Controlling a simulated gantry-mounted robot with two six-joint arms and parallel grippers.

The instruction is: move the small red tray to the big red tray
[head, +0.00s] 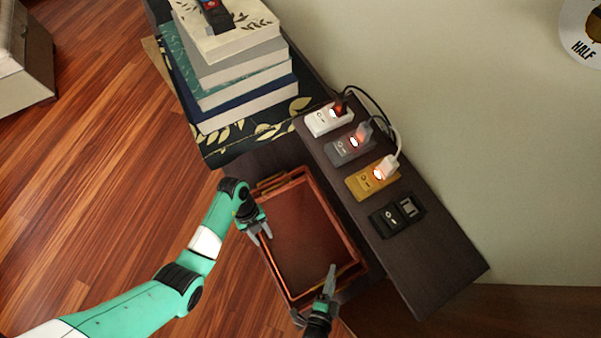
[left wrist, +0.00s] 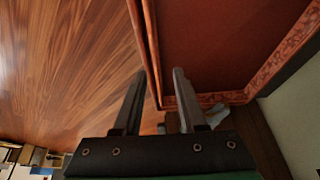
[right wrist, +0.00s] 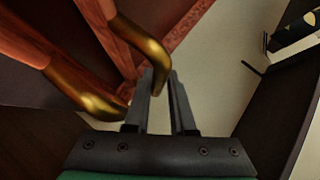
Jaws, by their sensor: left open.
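Two red trays lie nested on the dark lower shelf in the head view. The small red tray (head: 302,238) sits inside the big red tray (head: 270,254), whose rim shows around it. Both have gold handles at their ends. My left gripper (head: 260,236) is open at the trays' left edge. In the left wrist view the doubled red walls (left wrist: 150,50) run down between its spread fingers (left wrist: 158,90). My right gripper (head: 318,296) is at the trays' near end. In the right wrist view a gold handle (right wrist: 147,45) overlaps its close fingers (right wrist: 166,80); a grip cannot be confirmed.
A raised dark shelf (head: 440,262) with several lit sockets and cables runs along the trays' right side. A book stack (head: 235,75) stands behind them. Wooden floor (head: 100,190) is open at left.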

